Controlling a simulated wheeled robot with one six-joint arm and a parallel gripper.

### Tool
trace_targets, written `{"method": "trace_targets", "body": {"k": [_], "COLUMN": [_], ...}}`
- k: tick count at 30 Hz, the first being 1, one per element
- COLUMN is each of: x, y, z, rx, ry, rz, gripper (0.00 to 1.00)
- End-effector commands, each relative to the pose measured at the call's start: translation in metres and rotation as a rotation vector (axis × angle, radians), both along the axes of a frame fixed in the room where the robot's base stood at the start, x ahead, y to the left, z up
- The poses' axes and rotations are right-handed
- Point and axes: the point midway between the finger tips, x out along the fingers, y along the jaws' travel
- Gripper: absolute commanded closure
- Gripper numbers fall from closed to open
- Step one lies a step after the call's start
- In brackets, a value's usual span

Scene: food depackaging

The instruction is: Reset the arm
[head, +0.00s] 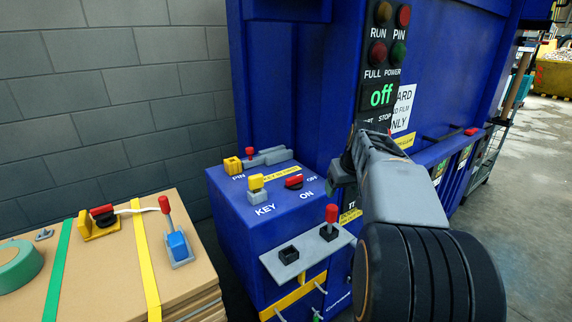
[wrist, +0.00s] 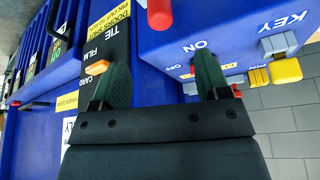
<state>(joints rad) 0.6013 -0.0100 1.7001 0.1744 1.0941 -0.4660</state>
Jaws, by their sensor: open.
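My gripper (wrist: 160,85) is open and empty in the wrist view, its two dark green fingers apart in front of the blue machine. In the head view my arm reaches in from the lower right. The gripper end is beside the control panel, below the green "off" display (head: 381,95), and is partly hidden by my own arm. The blue control box (head: 235,222) stands to its left, with a yellow key switch (head: 257,183) and a red ON/OFF switch (head: 294,182) on top. No contact with these is visible.
A grey bracket (head: 308,252) with a red-knobbed lever (head: 331,221) juts from the box front. A cardboard stack (head: 110,270) with a blue red-topped lever (head: 178,243) and green tape (head: 15,268) stands at left. Open floor (head: 520,190) lies at right.

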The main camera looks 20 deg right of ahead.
Motion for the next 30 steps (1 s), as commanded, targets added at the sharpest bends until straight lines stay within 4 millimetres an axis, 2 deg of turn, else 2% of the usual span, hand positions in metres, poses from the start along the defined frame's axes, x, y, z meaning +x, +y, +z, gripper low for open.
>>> {"method": "trace_targets", "body": {"k": [7,10,11,13,16,21,25,30], "x": [0.001,-0.014,-0.020,-0.033,-0.056,-0.103,-0.127,-0.132], "y": [-0.001,0.005,0.013,0.041,0.091,0.168,0.203,0.223], "z": [0.000,-0.034,-0.041,-0.056,-0.076,-0.103,-0.111,-0.102], "rx": [0.011,0.052,0.058,0.069,0.069,0.042,0.020,0.011], "ry": [-0.009,0.041,0.052,0.076,0.105,0.124,0.116,0.078], "rz": [-0.048,-0.148,-0.164,-0.180,-0.157,-0.024,0.100,0.184], "gripper": [0.31,0.31,0.31,0.31,0.31,0.31,0.31,0.31]}}
